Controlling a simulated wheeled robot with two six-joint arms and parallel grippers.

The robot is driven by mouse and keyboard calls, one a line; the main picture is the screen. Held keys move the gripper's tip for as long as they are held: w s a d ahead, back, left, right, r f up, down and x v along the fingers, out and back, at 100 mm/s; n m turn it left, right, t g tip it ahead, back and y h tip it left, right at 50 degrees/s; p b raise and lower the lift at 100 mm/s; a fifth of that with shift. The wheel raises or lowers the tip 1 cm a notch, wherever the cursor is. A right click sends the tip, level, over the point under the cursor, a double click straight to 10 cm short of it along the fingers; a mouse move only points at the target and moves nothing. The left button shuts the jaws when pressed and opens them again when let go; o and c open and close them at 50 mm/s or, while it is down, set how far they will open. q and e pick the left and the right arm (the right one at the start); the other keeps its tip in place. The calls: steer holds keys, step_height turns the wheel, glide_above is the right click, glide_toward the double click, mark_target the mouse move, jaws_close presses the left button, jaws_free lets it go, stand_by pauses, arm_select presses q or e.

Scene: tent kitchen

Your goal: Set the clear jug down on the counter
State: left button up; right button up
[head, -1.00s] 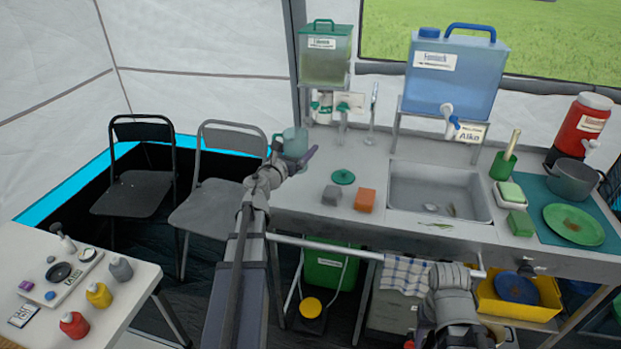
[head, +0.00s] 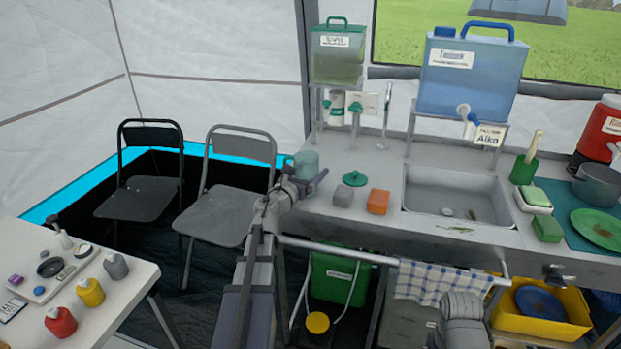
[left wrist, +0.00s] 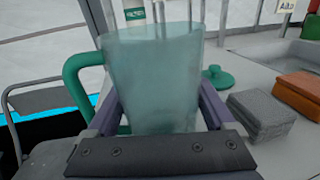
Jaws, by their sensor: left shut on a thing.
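The clear jug (head: 307,161) is a teal, see-through vessel with a green handle. It is upright at the left end of the grey counter (head: 345,215). My left gripper (head: 316,184) is shut on it. In the left wrist view the jug (left wrist: 155,80) stands between the two purple fingers of my left gripper (left wrist: 158,115), with its handle to the left. The jug's base is hidden by the gripper, so I cannot tell whether it touches the counter. My right arm shows at the bottom of the head view, but its fingers are not visible.
A green lid (head: 355,179), a grey sponge (head: 343,196) and an orange sponge (head: 378,202) lie right of the jug. The sink (head: 450,183) is farther right. Water containers stand behind on raised stands. A towel rail (head: 335,252) runs along the counter front.

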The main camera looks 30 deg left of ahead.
arm_select(q)
steer(key=shift+f, duration=0.15)
steer(key=o, duration=1.3)
steer(key=shift+s+r, duration=0.15)
steer(key=shift+r, duration=0.1)
steer(key=s, duration=1.1)
steer(key=shift+s, duration=0.4)
